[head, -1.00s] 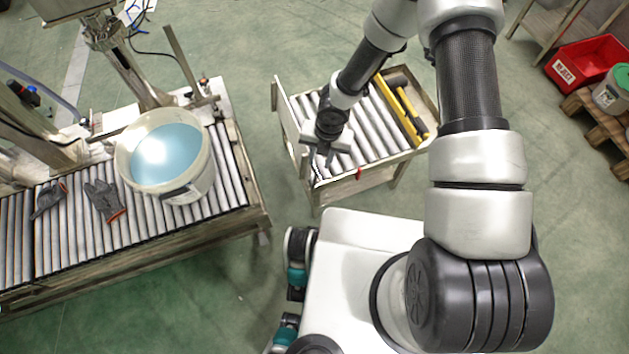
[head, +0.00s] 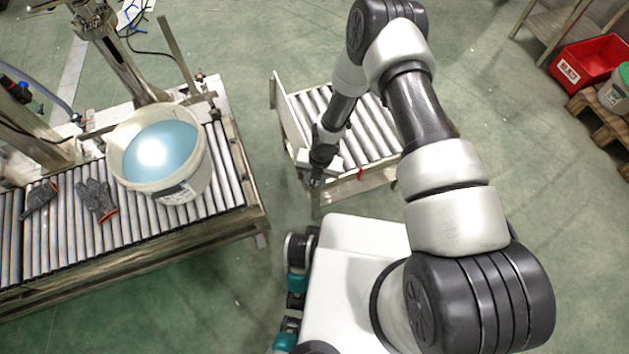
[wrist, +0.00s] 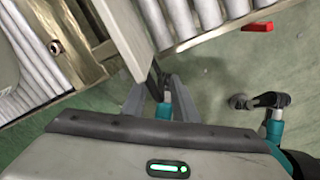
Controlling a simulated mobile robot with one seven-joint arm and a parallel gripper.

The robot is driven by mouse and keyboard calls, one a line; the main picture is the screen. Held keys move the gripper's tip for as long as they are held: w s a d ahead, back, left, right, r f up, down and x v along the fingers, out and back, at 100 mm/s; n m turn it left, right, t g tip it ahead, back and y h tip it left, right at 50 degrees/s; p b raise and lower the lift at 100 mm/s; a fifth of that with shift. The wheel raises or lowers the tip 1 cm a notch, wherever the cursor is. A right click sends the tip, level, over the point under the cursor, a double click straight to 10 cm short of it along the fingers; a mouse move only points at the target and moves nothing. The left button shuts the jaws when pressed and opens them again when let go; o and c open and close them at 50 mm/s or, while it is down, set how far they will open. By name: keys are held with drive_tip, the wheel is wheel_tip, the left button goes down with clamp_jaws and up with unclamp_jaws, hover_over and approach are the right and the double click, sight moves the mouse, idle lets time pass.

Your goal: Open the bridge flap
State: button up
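The bridge flap (head: 288,118) is a pale board standing up along the left side of the small roller cart (head: 330,199). In the wrist view the flap (wrist: 122,30) runs down from the top towards my fingers. My gripper (head: 317,180) is at the flap's near end, at the cart's front left corner. In the wrist view my gripper (wrist: 158,98) has its two grey fingers apart, with the flap's end and a dark strip near the gap. Whether the fingers touch the flap I cannot tell.
A red piece (head: 361,173) sits on the cart's front edge. The larger roller conveyor (head: 150,262) stands left across a floor gap, bearing a bucket (head: 190,180) and gloves (head: 97,199). A red bin (head: 592,68) is far right.

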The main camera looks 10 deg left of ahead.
clamp_jaws()
drive_tip(key=shift+f, duration=0.1)
idle(0.3)
